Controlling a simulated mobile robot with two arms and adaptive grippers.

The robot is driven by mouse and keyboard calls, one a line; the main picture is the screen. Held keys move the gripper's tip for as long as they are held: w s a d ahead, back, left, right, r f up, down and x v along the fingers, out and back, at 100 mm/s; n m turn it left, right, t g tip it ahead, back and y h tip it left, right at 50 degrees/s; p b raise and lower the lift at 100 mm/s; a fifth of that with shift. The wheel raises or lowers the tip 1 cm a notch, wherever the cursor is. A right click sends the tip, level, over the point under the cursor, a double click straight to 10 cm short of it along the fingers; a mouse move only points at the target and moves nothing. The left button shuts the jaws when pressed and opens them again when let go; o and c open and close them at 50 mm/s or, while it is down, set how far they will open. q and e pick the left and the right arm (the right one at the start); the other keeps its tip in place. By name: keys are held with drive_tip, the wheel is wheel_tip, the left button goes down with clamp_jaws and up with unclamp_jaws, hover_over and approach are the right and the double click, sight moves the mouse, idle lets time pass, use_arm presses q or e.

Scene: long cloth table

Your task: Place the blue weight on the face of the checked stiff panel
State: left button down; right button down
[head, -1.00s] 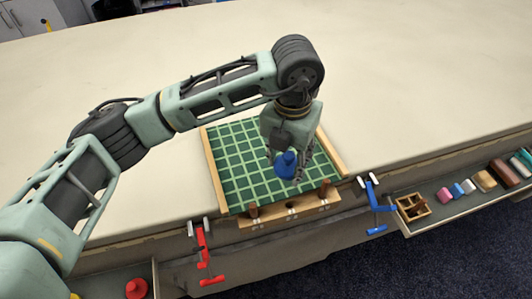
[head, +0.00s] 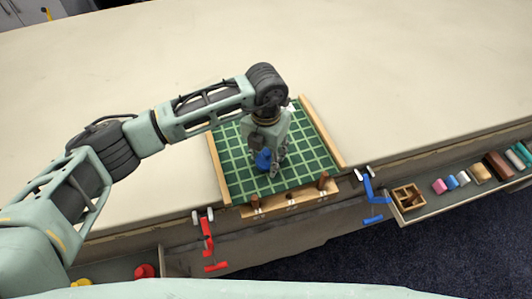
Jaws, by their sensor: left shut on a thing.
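The checked stiff panel (head: 236,183) is green with light grid lines and lies on the table between two wooden side rails. The blue weight (head: 263,159) is over the middle of the panel. My left gripper (head: 270,165) points down and is shut on the blue weight. The weight's base is close to the panel face; I cannot tell whether it touches. The gripper hides part of the weight and of the panel behind it. My right gripper is not in the head view.
A wooden front bar with brown pegs (head: 290,202) edges the panel. A red clamp (head: 208,240) and a blue clamp (head: 373,195) sit at the table edge. A right tray (head: 430,208) holds several blocks. A red weight (head: 145,271) lies lower left. The table (head: 400,90) behind is clear.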

use_arm(q)
drive_tip(key=shift+f, duration=0.15)
drive_tip(key=c, duration=1)
unclamp_jaws()
